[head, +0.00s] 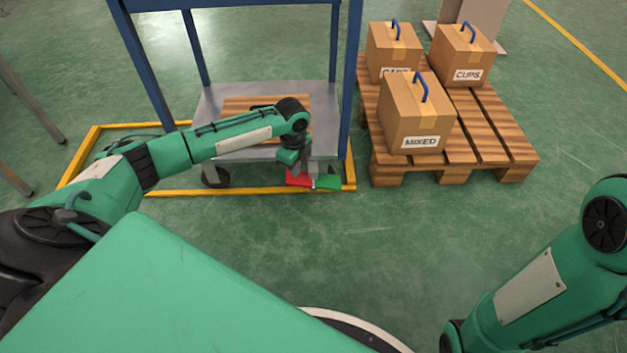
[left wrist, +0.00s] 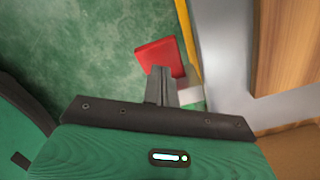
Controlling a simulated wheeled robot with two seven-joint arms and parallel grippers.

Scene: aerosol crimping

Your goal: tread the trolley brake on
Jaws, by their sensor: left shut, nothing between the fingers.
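The trolley (head: 213,106) has blue posts and a grey lower shelf, and stands inside a yellow floor outline. At its near right corner is a brake pedal with a red half (head: 298,178) on the left and a green half (head: 328,183) on the right. My left gripper (head: 311,176) points down at the pedal, between the two halves in the picture, with its fingers shut and empty. In the left wrist view the red half (left wrist: 158,54) shows just beyond the shut fingertips (left wrist: 161,75). I cannot tell if they touch it. My right gripper is out of view.
A wooden pallet (head: 388,161) right of the trolley carries cartons with blue handles, among them the MIXED carton (head: 418,112) and the CUPS carton (head: 462,56). A wooden board (head: 245,103) lies on the shelf. The green floor in front is clear.

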